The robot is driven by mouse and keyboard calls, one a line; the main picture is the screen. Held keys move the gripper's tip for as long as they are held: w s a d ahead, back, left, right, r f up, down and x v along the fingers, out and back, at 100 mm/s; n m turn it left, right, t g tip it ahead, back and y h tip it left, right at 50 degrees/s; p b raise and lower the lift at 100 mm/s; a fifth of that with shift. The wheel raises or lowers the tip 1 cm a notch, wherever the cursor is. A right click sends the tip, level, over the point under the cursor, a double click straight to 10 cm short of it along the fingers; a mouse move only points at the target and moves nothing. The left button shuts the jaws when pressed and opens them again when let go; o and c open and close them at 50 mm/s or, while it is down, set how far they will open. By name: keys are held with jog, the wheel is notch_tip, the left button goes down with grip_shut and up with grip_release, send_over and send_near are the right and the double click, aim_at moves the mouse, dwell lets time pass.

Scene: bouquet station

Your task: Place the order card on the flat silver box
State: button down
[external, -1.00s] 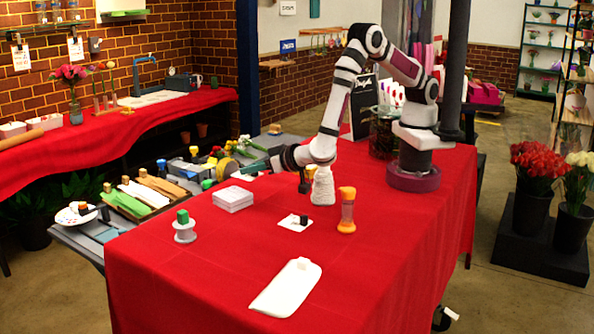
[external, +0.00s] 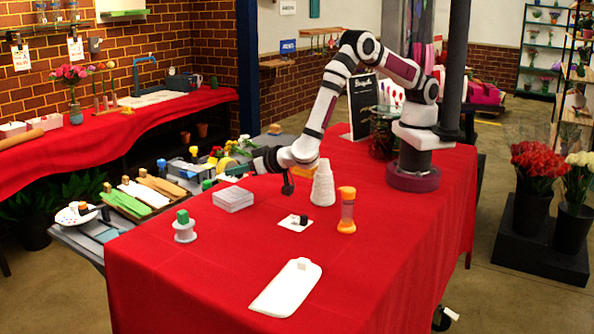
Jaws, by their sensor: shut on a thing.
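A white square card with a small black block on it (external: 295,223) lies flat on the red cloth in the middle of the table; it looks like the order card. The flat silver box (external: 233,199), a low pale square box, sits to its left and farther back, its top bare. My gripper (external: 287,186) points down above the table, behind the card and right of the box, apart from both. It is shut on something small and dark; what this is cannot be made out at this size. An orange-brown patch shows beside the gripper.
A white cone (external: 322,186) stands close right of my gripper. A white spool with a green top (external: 184,228) is left of the card. A white board (external: 287,288) lies in front. The cloth between these is clear.

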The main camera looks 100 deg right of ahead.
aim_at(238, 195)
jog(key=f, duration=0.4)
jog(key=shift+w+a+f, duration=0.1)
jog(key=shift+a+f, duration=0.1)
jog(key=shift+a, duration=0.05)
jog(key=shift+f, duration=0.1)
jog(key=c, duration=0.8)
grip_release()
